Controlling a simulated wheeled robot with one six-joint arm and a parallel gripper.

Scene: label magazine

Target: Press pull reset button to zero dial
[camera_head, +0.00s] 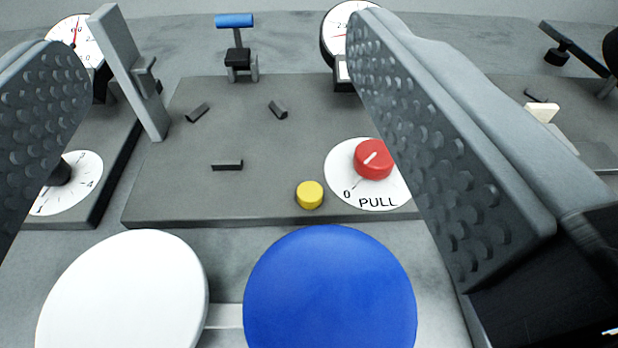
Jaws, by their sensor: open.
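A white dial (338,170) marked PULL lies on a dark grey panel, right of centre. Its red knob (374,159) carries a short white line, and a 0 is printed at the dial's lower left. I cannot tell which end of the line is the pointer. The dial's right edge is hidden behind my right finger. A small round yellow button (310,195) stands left of the dial, near the panel's front edge. My gripper (212,50) is open and empty. Its fingers frame the view at left and right, with the button and knob showing between them.
A large white disc (125,290) and a blue disc (330,290) fill the foreground. A grey upright bar (130,75) and a blue-topped lever (234,22) stand behind. Gauges stand at the back, with another dial (85,170) at left.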

